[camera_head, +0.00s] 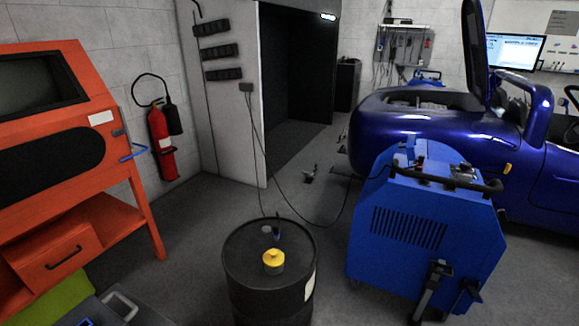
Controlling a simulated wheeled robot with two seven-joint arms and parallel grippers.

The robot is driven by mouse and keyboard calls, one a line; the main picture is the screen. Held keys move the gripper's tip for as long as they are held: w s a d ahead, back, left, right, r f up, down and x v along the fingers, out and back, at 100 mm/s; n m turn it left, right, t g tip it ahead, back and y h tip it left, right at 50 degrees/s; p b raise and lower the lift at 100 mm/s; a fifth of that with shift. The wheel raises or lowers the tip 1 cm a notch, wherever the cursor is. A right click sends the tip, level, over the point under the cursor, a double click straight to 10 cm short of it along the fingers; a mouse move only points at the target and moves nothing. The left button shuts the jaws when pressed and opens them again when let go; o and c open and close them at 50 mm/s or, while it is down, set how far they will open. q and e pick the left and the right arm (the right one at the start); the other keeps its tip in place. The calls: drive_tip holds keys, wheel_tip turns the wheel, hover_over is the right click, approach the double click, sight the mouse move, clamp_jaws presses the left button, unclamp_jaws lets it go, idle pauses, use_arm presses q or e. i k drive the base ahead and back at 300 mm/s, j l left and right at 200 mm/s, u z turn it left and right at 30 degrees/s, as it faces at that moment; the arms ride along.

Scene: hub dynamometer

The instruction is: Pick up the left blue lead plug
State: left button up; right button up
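A small dark plug with a bluish tint (276,232) stands on the lid of a black drum (246,258), just behind a yellow cap-like piece (273,261). A thin dark cable runs down to the plug from a small box (246,87) on the light wall panel. I cannot clearly tell a second plug. Neither of my grippers shows.
An orange cabinet (90,205) stands at the left, with a grey box (122,305) at its foot. A fire extinguisher (161,142) hangs on the wall. A blue car (450,125) is behind the machine. The floor between drum and machine is clear.

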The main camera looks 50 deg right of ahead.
sight(276, 228)
drive_tip(key=z, duration=1.6)
